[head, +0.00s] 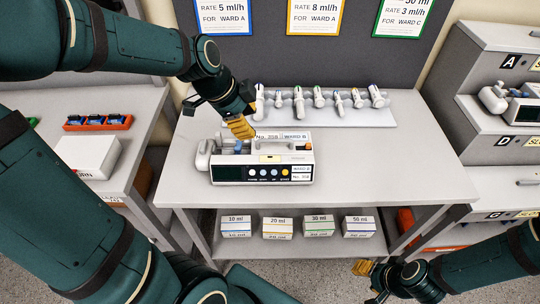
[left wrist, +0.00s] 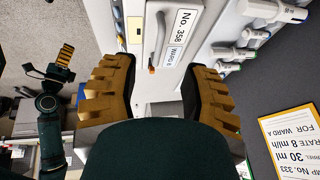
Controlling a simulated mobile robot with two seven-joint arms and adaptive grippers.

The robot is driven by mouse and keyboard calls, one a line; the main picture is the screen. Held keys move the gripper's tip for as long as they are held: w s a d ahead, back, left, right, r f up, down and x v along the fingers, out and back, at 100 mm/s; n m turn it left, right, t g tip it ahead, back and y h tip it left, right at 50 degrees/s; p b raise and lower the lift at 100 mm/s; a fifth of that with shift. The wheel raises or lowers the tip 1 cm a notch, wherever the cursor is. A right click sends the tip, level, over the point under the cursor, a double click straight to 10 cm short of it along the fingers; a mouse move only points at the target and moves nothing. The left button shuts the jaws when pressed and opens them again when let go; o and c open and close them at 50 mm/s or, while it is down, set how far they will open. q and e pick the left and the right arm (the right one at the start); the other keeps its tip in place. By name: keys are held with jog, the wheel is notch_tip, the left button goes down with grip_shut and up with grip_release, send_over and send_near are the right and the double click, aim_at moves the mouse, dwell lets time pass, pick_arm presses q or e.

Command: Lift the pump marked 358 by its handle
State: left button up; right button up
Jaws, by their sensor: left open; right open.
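The pump (head: 230,172) marked No. 358, WARD B stands upright on the grey table, with its dark display and coloured buttons facing me. Its handle (head: 285,146) is a light bar along the top; it also shows in the left wrist view (left wrist: 160,38), beside the No. 358 label. My left gripper (head: 240,127) is open just above the back of the pump's top. In the left wrist view its fingers (left wrist: 162,85) stand apart on either side of the handle's line, with nothing clearly between them. My right gripper (head: 362,267) is open and empty, low in front of the table.
A tray (head: 385,118) with several syringes lies behind the pump. Boxes (head: 277,228) stand on the shelf below. A side table (head: 140,112) with a white box is at left, a shelf unit (head: 490,60) at right. The table's right part is clear.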

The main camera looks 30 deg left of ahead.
aim_at(266, 140)
pick_arm(q)
jog(key=x, duration=0.4)
jog(key=shift+w+f+b, duration=0.15)
jog(key=shift+f+b, duration=0.05)
jog(key=shift+b, duration=0.15)
jog(key=shift+b+x, duration=0.5)
jog(key=shift+x, duration=2.3)
jog(key=shift+o, duration=0.2)
jog(key=shift+w+d+r, duration=0.1)
jog(key=shift+d, duration=0.05)
grip_shut()
